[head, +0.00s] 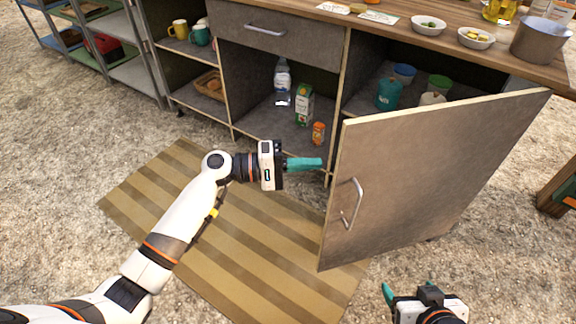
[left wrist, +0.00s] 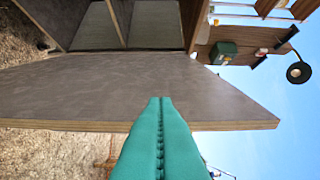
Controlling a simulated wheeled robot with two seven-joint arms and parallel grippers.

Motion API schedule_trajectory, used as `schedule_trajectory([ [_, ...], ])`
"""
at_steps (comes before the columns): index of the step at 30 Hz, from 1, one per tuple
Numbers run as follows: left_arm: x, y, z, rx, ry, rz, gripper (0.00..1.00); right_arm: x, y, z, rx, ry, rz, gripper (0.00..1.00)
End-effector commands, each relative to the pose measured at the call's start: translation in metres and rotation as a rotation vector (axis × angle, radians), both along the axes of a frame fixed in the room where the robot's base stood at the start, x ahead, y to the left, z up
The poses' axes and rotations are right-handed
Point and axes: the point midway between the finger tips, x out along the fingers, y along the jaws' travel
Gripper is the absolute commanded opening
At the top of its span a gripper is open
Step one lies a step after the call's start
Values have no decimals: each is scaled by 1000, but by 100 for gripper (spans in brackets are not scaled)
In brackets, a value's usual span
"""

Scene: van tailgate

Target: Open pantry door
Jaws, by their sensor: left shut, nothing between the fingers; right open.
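The grey pantry door (head: 440,170) stands partly open in the head view, swung outward with its free edge at the left. Its metal handle (head: 351,204) is on the front face near that edge. My left gripper (head: 320,164) is shut and empty, its teal fingers pointing right toward the free edge. In the left wrist view the shut fingers (left wrist: 160,100) overlap the door (left wrist: 150,90) near its pale edge; I cannot tell whether they touch. My right gripper (head: 422,288) is open at the bottom, in front of the door and away from it.
Behind the door, the compartment holds a teal canister (head: 389,94) and tubs. The open middle compartment holds a bottle (head: 283,78), a carton (head: 303,104) and an orange jar (head: 318,132). A striped mat (head: 255,235) covers the ground in front. Bowls and a pot (head: 538,41) stand on the counter.

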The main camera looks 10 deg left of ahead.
Motion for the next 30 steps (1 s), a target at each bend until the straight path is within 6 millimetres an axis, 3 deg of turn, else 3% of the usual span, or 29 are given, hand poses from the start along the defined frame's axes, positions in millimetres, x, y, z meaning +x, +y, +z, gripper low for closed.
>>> schedule_trajectory([
  [4, 6, -28, 0, 0, 0, 0, 0, 7, 3, 4, 10, -46, 4, 76],
  [9, -18, -39, 0, 0, -1, 0, 0, 0, 0, 0, 0, -2, 0, 76],
  [15, -27, -44, 0, 0, 0, 2, 0, -3, -1, -2, -3, 17, -2, 76],
  [30, -28, -45, 0, 0, 1, 10, 0, -5, -1, -2, -6, 33, -2, 76],
])
